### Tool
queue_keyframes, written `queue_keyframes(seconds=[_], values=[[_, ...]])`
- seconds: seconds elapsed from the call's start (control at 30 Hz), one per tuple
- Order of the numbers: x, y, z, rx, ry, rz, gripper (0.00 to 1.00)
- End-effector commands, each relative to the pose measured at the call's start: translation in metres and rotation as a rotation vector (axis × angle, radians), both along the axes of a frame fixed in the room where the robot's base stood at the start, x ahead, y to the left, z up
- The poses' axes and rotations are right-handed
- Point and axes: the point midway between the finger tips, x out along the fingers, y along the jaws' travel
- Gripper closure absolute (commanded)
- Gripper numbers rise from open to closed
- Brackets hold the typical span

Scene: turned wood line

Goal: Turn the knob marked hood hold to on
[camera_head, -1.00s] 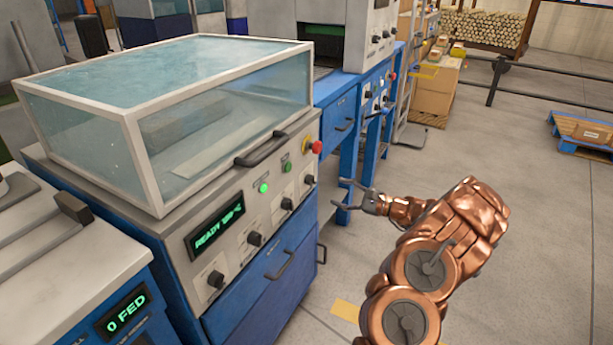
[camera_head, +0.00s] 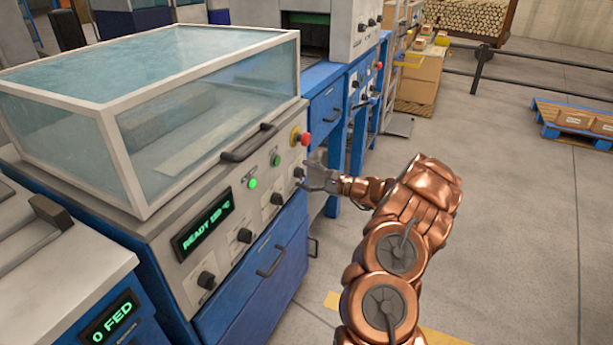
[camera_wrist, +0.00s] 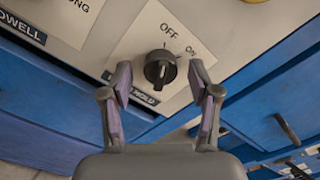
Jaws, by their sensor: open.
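The hood hold knob (camera_wrist: 160,68) is a black round knob on a pale plate with OFF at upper left and ON at upper right. Its label below is partly covered by a finger, with "HOLD" readable. Its exact setting is hard to read. My gripper (camera_wrist: 160,78) is open, one finger to each side of the knob, with gaps showing on both sides. In the head view my gripper (camera_head: 305,174) is at the right end of the panel, by the rightmost knob (camera_head: 298,172), which it partly hides.
Other black knobs (camera_head: 244,235) line the panel beside a green READY display (camera_head: 203,228). A red stop button (camera_head: 303,139) sits above my gripper. The clear hood (camera_head: 160,110) with its dark handle (camera_head: 247,143) is down. Open floor (camera_head: 510,220) lies to the right.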

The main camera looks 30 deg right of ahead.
Motion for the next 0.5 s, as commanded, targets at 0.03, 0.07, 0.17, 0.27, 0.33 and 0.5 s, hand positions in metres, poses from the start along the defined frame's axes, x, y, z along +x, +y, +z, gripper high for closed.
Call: queue_keyframes(seconds=[0.03, 0.07, 0.17, 0.27, 0.33, 0.5], values=[[0.0001, 0.0001, 0.0001, 0.000, 0.000, 0.000, 0.39], [0.0001, 0.0001, 0.0001, 0.000, 0.000, 0.000, 0.39], [0.0000, -0.0001, 0.0002, 0.000, 0.000, 0.000, 0.39], [-0.0001, -0.0002, 0.0001, 0.000, 0.000, 0.000, 0.49], [-0.0002, -0.0003, 0.0001, 0.000, 0.000, 0.000, 0.56], [-0.0003, -0.0003, 0.0001, 0.000, 0.000, 0.000, 0.74]])
